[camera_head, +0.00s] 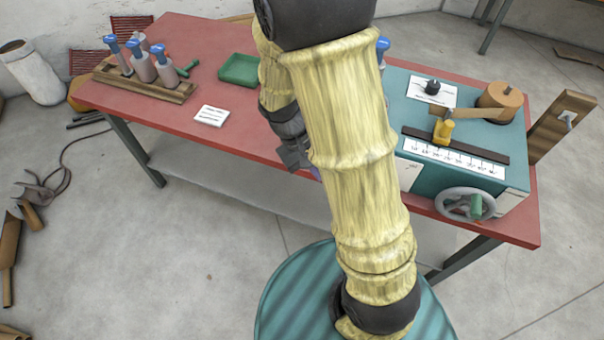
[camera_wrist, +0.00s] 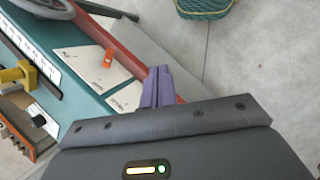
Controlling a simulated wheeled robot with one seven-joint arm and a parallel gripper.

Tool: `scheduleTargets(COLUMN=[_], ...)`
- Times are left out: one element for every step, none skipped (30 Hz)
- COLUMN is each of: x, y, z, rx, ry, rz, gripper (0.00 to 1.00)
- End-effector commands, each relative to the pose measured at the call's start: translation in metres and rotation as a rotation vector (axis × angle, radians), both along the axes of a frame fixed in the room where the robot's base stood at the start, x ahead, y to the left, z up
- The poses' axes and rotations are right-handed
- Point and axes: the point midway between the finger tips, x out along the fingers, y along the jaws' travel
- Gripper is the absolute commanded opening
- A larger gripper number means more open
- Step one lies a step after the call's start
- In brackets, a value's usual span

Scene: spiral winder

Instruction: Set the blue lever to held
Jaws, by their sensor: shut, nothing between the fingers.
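I cannot make out the blue lever for certain in either view. A blue-topped piece (camera_head: 383,45) shows just right of my arm at the back of the teal winder (camera_head: 397,90); I cannot tell whether it is a lever. My gripper's purple fingers (camera_wrist: 157,87) are together and empty in the wrist view, by the winder's front panel and the red table edge. In the head view my arm hides most of my gripper. A small orange lever (camera_wrist: 108,58) stands on a white plate (camera_wrist: 85,62) of that panel.
A handwheel (camera_head: 465,204) sticks out at the winder's front right. A yellow guide (camera_head: 443,131) sits above the scale (camera_head: 455,157). Blue-topped bottles stand in a wooden rack (camera_head: 145,85) at left, with a green tray (camera_head: 239,70) and white card (camera_head: 211,116) on the red table (camera_head: 200,40).

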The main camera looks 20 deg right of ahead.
Motion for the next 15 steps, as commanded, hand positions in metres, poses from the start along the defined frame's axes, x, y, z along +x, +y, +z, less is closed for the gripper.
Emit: scheduleTargets(x=[0.004,0.007,0.010,0.014,0.017,0.022,0.026,0.030,0.036,0.041,0.046,0.054,0.059,0.064,0.072], y=[0.000,-0.001,-0.002,-0.003,-0.004,-0.004,-0.004,-0.004,-0.003,-0.002,0.000,0.003,0.006,0.010,0.016], z=[-0.034,-0.044,-0.058,-0.067,-0.076,-0.088,-0.096,-0.104,-0.114,-0.122,-0.128,-0.138,-0.144,-0.150,-0.159], rx=[-0.072,-0.115,-0.176,-0.224,-0.274,-0.342,-0.395,-0.448,-0.523,-0.581,-0.639,-0.719,-0.780,-0.840,-0.922], ry=[0.051,0.077,0.108,0.128,0.146,0.168,0.182,0.193,0.205,0.211,0.215,0.216,0.213,0.209,0.195], rz=[0.034,0.050,0.072,0.090,0.107,0.130,0.147,0.165,0.189,0.208,0.227,0.253,0.271,0.292,0.317], gripper=[0.00,0.00,0.00,0.00,0.00,0.00,0.00,0.00,0.00,0.00,0.00,0.00,0.00,0.00,0.00])
